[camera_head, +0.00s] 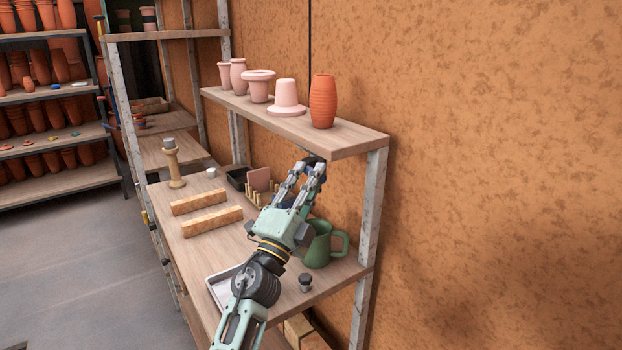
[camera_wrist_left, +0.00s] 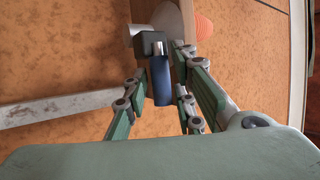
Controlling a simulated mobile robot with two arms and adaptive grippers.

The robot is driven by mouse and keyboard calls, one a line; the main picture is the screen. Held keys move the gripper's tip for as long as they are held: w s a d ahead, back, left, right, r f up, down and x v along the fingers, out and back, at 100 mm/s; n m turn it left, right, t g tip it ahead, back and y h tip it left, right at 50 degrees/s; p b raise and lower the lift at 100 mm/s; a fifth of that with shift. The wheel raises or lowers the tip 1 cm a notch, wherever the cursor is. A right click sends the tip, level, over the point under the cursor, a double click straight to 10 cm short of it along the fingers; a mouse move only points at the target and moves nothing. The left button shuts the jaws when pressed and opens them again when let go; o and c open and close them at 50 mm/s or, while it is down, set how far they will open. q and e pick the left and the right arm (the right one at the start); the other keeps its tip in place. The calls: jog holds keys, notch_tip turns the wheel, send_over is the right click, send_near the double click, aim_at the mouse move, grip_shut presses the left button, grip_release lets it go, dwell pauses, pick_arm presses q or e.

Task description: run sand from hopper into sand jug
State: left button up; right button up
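The green jug (camera_head: 318,248), with its handle to the right, stands upright on the middle shelf, partly behind my left gripper. My left gripper (camera_head: 308,170) reaches up beneath the upper shelf, above the jug. In the left wrist view, a blue lever (camera_wrist_left: 162,85) hangs from a dark block with a metal pin (camera_wrist_left: 152,44). The fingers of my left gripper (camera_wrist_left: 163,75) stand on either side of the lever; whether they press on it is unclear. The lever seems to belong to the hopper, whose body I cannot make out. No sand shows. My right gripper is out of view.
The upper shelf (camera_head: 345,139) holds several pale pots and an orange ribbed vase (camera_head: 323,101). On the middle shelf are a shallow tray (camera_head: 219,291), two tan bars (camera_head: 205,220), a small dark-topped knob (camera_head: 305,281) and a dark box (camera_head: 238,178). A metal post (camera_head: 370,220) stands right of the jug.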

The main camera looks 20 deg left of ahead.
pick_arm(q)
grip_shut()
dwell(0.4)
jog(key=shift+a+h, duration=0.1)
jog(key=shift+h, duration=0.3)
jog(key=shift+s+a+f+m+g+h+b, duration=0.15)
jog(key=shift+a+m+g+h+b, duration=0.25)
jog(key=shift+m+g+h, duration=1)
jog(key=shift+s+a+m+g+h+b, duration=0.15)
jog(key=shift+a+m+g+h+b, duration=0.3)
jog(key=shift+h, duration=1.75)
jog(key=shift+s+a+f+m+g+h+b, duration=0.15)
jog(key=shift+m+g+h+b, duration=0.25)
jog(key=shift+m+g+h, duration=1.05)
jog(key=shift+r+h, duration=0.15)
jog(key=shift+h, duration=0.4)
